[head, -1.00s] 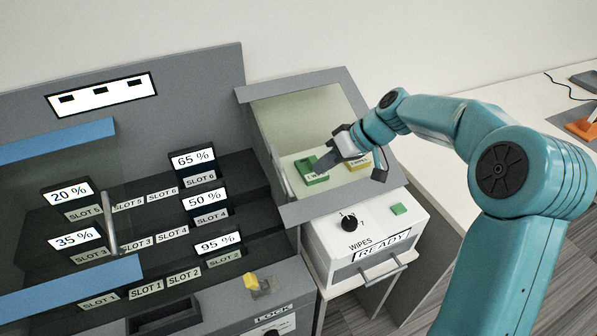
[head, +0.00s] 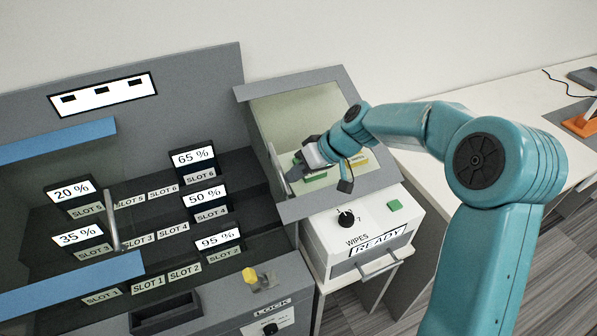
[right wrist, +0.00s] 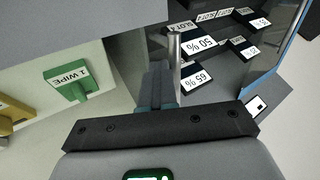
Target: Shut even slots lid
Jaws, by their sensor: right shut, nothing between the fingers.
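The even slots lid (head: 355,182) is a clear pane in a grey frame, slid to the right over the white wipes box. Its pale upright handle (head: 278,172) stands at the left edge; it also shows in the right wrist view (right wrist: 174,62). Slots 2, 4 and 6 (head: 209,200), reading 95 %, 50 % and 65 %, are uncovered. My right gripper (head: 294,172) is shut and empty, just right of the handle. In the right wrist view its fingers (right wrist: 158,82) are beside the bar; whether they touch cannot be told. My left gripper is out of view.
A blue-framed clear lid (head: 70,285) covers the odd slots at left, with its own silver handle (head: 112,220). The white table (head: 480,125) is mostly clear.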

